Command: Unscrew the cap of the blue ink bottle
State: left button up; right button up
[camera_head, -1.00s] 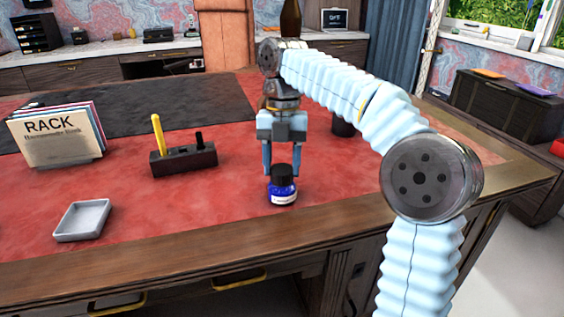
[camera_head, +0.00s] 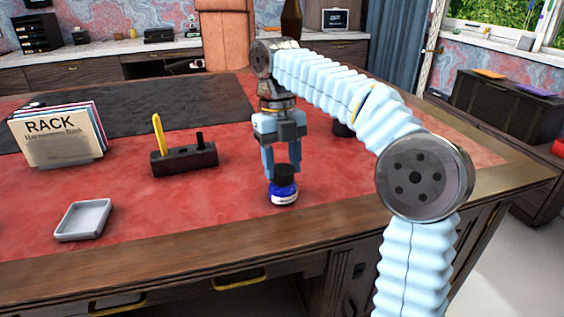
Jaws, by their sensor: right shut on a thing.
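The blue ink bottle (camera_head: 283,193) stands upright on the red leather desk top, with a pale label on its front. Its black cap (camera_head: 283,172) is on top of the bottle. My right gripper (camera_head: 283,174) comes down from above, with its two blue-grey fingers on either side of the cap, shut on it. My left gripper is not in view.
A black pen stand (camera_head: 184,159) with a yellow pen is left of the bottle. A grey tray (camera_head: 83,220) lies near the front left. A book rack (camera_head: 60,140) stands at far left. A dark cup (camera_head: 343,127) is partly behind my right arm.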

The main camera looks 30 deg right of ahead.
jog(key=shift+f+n+h, duration=0.25)
jog(key=shift+n+h, duration=0.05)
jog(key=shift+n, duration=1.6)
jog(key=shift+r, duration=0.1)
jog(key=o, duration=1.1)
jog(key=shift+r, duration=0.1)
jog(key=shift+a, duration=0.15)
jog(key=shift+m, duration=0.8)
